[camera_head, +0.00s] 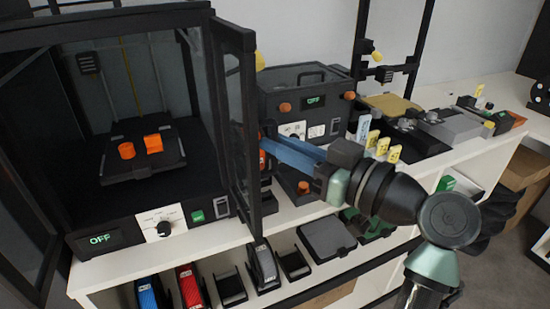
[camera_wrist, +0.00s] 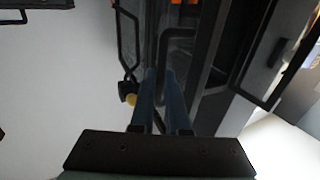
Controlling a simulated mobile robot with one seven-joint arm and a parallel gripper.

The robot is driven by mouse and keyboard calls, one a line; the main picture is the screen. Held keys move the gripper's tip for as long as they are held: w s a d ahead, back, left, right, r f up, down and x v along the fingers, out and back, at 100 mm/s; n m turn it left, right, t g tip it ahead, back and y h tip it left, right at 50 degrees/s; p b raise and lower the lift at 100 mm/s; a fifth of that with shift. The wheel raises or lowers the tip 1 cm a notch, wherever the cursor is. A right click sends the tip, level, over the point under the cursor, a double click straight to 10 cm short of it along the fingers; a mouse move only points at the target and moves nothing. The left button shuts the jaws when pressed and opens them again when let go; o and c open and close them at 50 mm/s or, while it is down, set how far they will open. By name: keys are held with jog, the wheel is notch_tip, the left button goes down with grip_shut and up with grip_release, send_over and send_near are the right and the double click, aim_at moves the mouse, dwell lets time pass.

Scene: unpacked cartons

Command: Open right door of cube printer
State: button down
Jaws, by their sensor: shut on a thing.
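The cube printer (camera_head: 120,228) stands at the left in the head view, a black-framed box with glass sides. Its right door (camera_head: 249,150) is swung outward toward the camera, leaving the front open. My gripper (camera_head: 264,147) reaches in from the right, with its long blue fingers at the outer side of this door. In the wrist view the fingers of my gripper (camera_wrist: 161,75) are close together at a dark curved door handle (camera_wrist: 163,50). They are shut on the handle; the exact contact is hard to see. The left door (camera_head: 40,270) also stands open at the far left.
Orange parts (camera_head: 153,143) lie on the plate inside the printer. A smaller black machine (camera_head: 300,100) stands close behind my fingers. Tools and yellow-tagged items (camera_head: 382,147) crowd the white bench to the right. Spools and trays (camera_head: 262,265) sit on the shelf below.

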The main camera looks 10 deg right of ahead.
jog(key=shift+w+n+g+y, duration=0.25)
jog(key=shift+n+g+y, duration=0.05)
jog(key=shift+r, duration=0.1)
jog(key=c, duration=0.9)
grip_release()
jog(key=shift+w+a, duration=0.1)
jog(key=shift+a, duration=0.05)
jog(key=b+v, duration=0.1)
jog(key=v, duration=1.2)
jog(key=shift+b, duration=0.4)
